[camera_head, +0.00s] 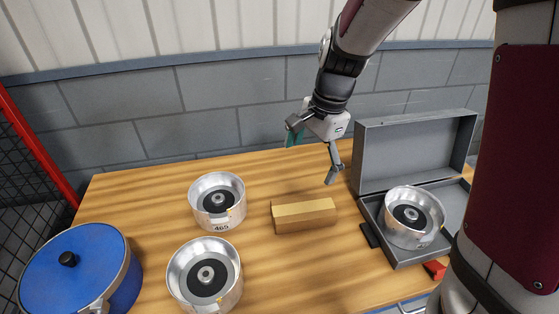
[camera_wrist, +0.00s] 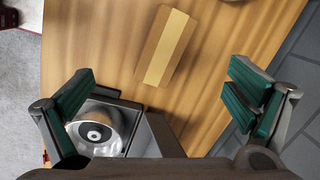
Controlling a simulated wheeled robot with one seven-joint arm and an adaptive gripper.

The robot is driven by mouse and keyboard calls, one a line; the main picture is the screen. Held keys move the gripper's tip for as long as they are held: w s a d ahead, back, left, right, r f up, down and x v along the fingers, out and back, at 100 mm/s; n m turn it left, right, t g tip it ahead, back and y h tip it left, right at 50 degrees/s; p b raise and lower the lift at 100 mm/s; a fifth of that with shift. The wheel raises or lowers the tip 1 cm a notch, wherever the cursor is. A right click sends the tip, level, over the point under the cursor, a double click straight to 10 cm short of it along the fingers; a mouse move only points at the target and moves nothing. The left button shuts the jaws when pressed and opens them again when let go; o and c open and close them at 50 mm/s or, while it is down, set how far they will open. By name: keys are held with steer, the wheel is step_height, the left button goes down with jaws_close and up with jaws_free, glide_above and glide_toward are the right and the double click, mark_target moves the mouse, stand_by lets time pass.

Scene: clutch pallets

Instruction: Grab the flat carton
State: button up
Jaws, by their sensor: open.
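The flat carton (camera_head: 303,215) is a small brown box with a lighter tan strip along its top. It lies on the wooden table between the metal drums and the grey case. In the wrist view the carton (camera_wrist: 166,46) lies slanted near the top centre, beyond the fingertips. My gripper (camera_head: 313,157) is open and empty, above the back of the table, behind and above the carton and apart from it. In the wrist view its green-padded fingers (camera_wrist: 160,94) are spread wide to either side.
Two silver clutch drums (camera_head: 217,201) (camera_head: 204,275) stand left of the carton. An open grey case (camera_head: 365,200) at right holds another drum (camera_head: 413,216). A blue lidded pot (camera_head: 80,270) is at front left. A block wall (camera_head: 220,110) stands behind. Table around the carton is clear.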

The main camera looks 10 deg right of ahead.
mark_target(303, 207)
steer(key=w+f+m, duration=0.1)
steer(key=f, duration=0.6)
steer(key=w+f+m+h, duration=0.1)
steer(key=w+f+m, duration=0.1)
steer(key=f, duration=0.6)
steer(key=w+d+f+m+g+p, duration=0.1)
steer(key=f, duration=0.6)
steer(key=shift+w+d+f+m, duration=0.1)
steer(key=shift+w+f+m, duration=0.2)
steer(key=shift+w, duration=0.05)
steer(key=c, duration=1.4)
